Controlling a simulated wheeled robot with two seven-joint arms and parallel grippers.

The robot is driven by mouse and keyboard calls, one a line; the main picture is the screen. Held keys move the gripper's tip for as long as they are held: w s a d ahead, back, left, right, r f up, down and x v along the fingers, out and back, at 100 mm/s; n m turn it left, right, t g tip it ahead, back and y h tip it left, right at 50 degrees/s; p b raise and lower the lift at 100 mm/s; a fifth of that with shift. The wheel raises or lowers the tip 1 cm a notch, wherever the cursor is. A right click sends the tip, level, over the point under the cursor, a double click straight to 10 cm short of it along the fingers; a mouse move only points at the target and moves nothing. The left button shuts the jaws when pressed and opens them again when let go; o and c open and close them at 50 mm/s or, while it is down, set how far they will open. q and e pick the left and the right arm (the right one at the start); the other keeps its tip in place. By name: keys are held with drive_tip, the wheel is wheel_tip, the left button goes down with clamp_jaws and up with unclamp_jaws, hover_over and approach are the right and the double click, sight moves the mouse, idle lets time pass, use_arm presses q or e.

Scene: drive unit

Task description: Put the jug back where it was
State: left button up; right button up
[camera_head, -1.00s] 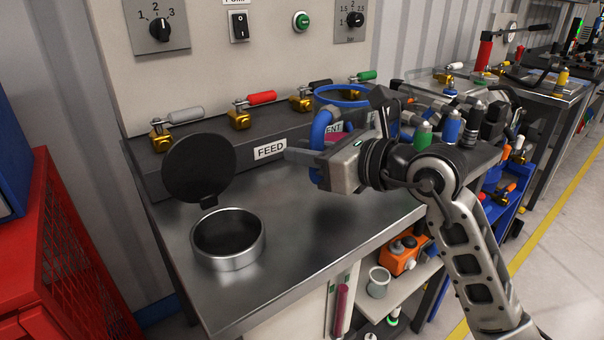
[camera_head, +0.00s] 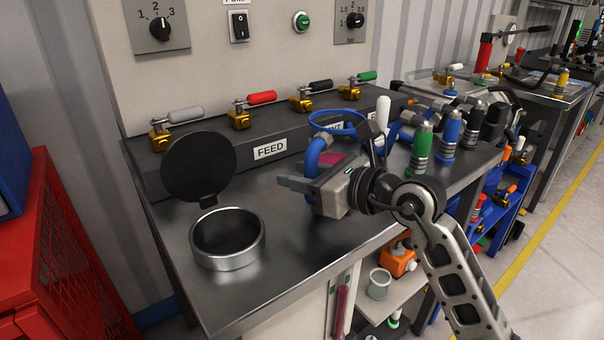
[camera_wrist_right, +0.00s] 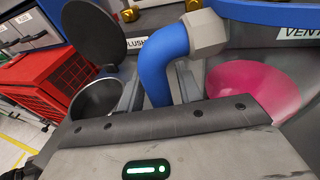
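The jug has a blue rim (camera_head: 338,122), a blue curved handle (camera_head: 314,152) and a pink part low in its body. It is at the right of the metal bench, in front of the labelled block. My right gripper (camera_head: 296,184) is at the handle's lower part. In the right wrist view the blue handle (camera_wrist_right: 158,78) runs down between my two fingers, which look closed on it. The pink part (camera_wrist_right: 255,88) shows to the right. My gripper and arm hide the jug's base, so contact with the bench cannot be seen. My left gripper is out of view.
A round metal cup (camera_head: 228,240) with a raised black lid (camera_head: 199,168) stands left on the bench. A dark block labelled FEED (camera_head: 270,149) with several valves runs behind. Green and blue bottles (camera_head: 447,134) stand to the right. The bench front (camera_head: 262,292) is bare.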

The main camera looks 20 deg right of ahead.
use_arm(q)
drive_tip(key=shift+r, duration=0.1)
use_arm(e)
drive_tip(key=shift+r, duration=0.2)
drive_tip(key=b+v, duration=0.1)
drive_tip(key=v, duration=1)
drive_tip(key=shift+s+f, duration=0.1)
drive_tip(key=shift+s+d, duration=0.25)
drive_tip(key=shift+s, duration=0.05)
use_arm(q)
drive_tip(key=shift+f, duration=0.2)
use_arm(e)
drive_tip(key=shift+r, duration=0.2)
